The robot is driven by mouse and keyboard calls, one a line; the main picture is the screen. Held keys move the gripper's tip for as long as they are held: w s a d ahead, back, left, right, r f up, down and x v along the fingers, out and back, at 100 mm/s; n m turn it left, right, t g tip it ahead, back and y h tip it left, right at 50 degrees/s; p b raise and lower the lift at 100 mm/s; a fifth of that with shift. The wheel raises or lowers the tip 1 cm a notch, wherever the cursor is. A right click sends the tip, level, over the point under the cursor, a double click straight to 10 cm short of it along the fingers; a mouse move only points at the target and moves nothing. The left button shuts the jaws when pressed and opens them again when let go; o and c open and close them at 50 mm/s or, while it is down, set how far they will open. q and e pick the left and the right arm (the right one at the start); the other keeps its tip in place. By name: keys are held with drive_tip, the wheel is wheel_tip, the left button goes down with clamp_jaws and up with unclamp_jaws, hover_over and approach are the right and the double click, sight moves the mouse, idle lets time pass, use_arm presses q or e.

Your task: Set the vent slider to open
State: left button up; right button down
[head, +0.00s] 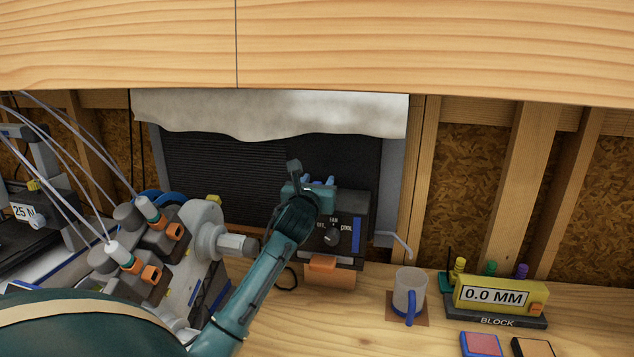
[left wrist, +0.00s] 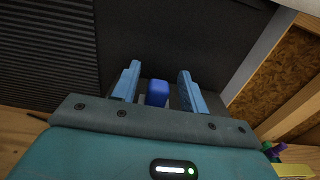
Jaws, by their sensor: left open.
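My left gripper (head: 318,182) is at the upper part of a dark control box (head: 350,262) on the wall behind the bench. In the left wrist view the two blue fingers of the left gripper (left wrist: 160,88) are apart. A blue knob (left wrist: 157,92), which looks like the vent slider's handle, sits between them, with gaps on both sides. In the head view my gripper and forearm hide this knob, and no slider position marking is readable. My right gripper is in neither view.
The box carries a round fan dial (head: 332,236) and an orange part (head: 322,263) below. A mug (head: 409,291) stands to the right, and a yellow gauge block (head: 500,297) farther right. A filament machine (head: 155,250) stands left. A wooden beam (head: 400,45) crosses above.

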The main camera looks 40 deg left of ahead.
use_arm(q)
drive_tip(key=shift+c, duration=0.3)
clamp_jaws()
idle(0.3)
